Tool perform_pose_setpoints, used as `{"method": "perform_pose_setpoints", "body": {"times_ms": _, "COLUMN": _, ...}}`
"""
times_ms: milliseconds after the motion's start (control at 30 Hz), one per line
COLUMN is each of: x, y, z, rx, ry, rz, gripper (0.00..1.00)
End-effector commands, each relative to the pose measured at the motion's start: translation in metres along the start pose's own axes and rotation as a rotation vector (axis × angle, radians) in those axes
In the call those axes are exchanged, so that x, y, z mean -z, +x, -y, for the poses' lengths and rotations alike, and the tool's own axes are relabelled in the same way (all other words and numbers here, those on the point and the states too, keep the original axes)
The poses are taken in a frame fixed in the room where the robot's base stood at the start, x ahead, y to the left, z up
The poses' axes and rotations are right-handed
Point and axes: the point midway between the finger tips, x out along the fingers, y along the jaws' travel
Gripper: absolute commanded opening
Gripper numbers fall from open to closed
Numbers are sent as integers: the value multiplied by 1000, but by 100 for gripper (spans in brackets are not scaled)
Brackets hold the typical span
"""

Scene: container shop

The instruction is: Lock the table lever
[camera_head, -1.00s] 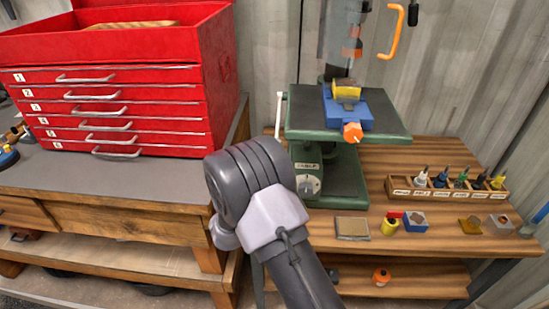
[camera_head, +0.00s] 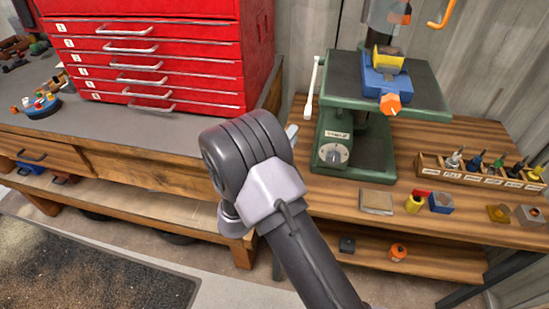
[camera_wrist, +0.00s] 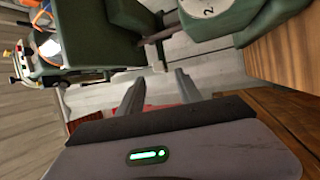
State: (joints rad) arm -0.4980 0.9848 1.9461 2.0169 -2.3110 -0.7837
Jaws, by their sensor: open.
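The green drill press stands on the wooden bench, with its green table (camera_head: 345,75) carrying a blue vise (camera_head: 385,84). A thin white lever (camera_head: 314,88) stands nearly upright at the left edge of that table. My gripper (camera_wrist: 158,88) is open, with nothing seen between its two fingers. The wrist view shows it near the green press and its pale numbered dial (camera_wrist: 206,8). The dial also shows in the head view (camera_head: 334,154). My wrist hides most of the gripper in the head view. I cannot clearly make out the lever in the wrist view.
A red drawer chest (camera_head: 160,55) stands on the grey-topped bench to the left.

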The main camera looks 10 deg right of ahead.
Motion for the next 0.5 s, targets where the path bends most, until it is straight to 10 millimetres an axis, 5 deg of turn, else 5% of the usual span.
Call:
{"method": "perform_pose_setpoints", "body": {"times_ms": 200, "x": 1, "y": -63, "z": -1, "rx": 1, "ry": -1, "rz": -6, "gripper": 42}}
{"method": "perform_pose_setpoints", "body": {"times_ms": 500, "x": 0, "y": -93, "z": 0, "rx": -1, "ry": 1, "rz": 0, "gripper": 42}}
